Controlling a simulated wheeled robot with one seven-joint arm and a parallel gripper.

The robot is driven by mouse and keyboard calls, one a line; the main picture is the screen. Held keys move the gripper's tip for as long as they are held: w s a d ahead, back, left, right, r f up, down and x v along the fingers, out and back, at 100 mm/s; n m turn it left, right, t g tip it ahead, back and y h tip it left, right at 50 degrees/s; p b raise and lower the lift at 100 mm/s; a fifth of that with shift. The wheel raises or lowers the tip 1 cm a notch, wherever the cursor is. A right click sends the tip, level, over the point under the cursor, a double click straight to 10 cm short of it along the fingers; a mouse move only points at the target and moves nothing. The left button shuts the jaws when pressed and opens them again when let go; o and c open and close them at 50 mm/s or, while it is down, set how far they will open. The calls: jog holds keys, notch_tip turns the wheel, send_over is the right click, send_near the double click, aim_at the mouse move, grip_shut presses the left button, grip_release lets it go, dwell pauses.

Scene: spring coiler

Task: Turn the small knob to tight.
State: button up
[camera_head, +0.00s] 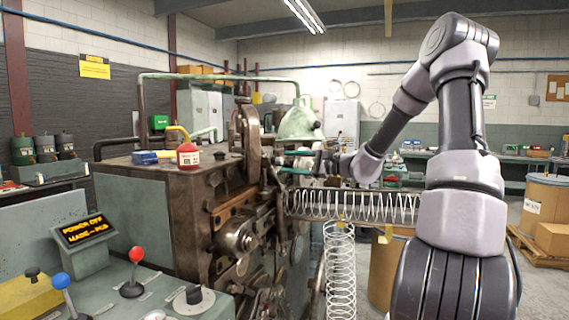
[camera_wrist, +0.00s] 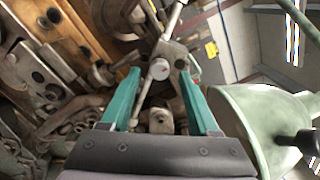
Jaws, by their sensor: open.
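My gripper (camera_head: 290,171) reaches left to the coiling machine's front face. In the wrist view its two teal fingers (camera_wrist: 158,72) are open, with nothing clearly held. A small round grey knob or hub (camera_wrist: 160,68) with metal rods shows between the fingertips; I cannot tell whether they touch it. Which part is the task's small knob is not certain. A black knob on a round grey dial (camera_head: 193,296) sits on the control console, far from my gripper. No tight marking is readable.
The rusty coiling machine (camera_head: 190,185) fills the middle left. A red bottle (camera_head: 188,155) stands on it. The console (camera_head: 110,300) carries red and blue ball levers and a display reading POWER OFF. A long spring (camera_head: 350,207) lies horizontally below my gripper. A pale green housing (camera_wrist: 250,120) is close on the right.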

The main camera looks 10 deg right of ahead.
aim_at(278, 161)
jog(key=shift+x, duration=1.2)
grip_shut()
